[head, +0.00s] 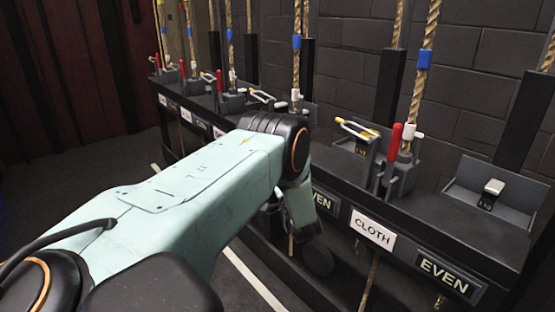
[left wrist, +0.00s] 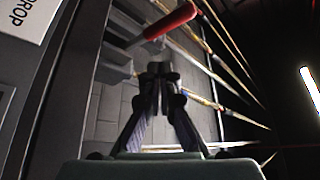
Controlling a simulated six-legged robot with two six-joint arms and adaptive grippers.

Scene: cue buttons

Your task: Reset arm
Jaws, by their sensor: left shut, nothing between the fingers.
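My left arm (head: 190,190) comes in from the left in the head view and reaches across to the front of the dark rail. Its gripper is hidden in that view behind the arm's own links. In the left wrist view my left gripper (left wrist: 160,72) is shut and empty, its two fingers meeting at the tips. A red lever handle (left wrist: 170,20) shows just beyond the fingertips; I cannot tell how far apart they are. My right gripper is in neither view.
A dark rail (head: 455,225) carries red levers (head: 393,145), ropes (head: 424,70) with blue bands, a yellow-handled switch (head: 357,130) and a silver-topped switch (head: 491,190). Its front has a CLOTH sign (head: 372,229) and EVEN plates (head: 444,274). A DROP sign (left wrist: 24,16) shows in the wrist view. A brick wall (head: 480,70) stands behind.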

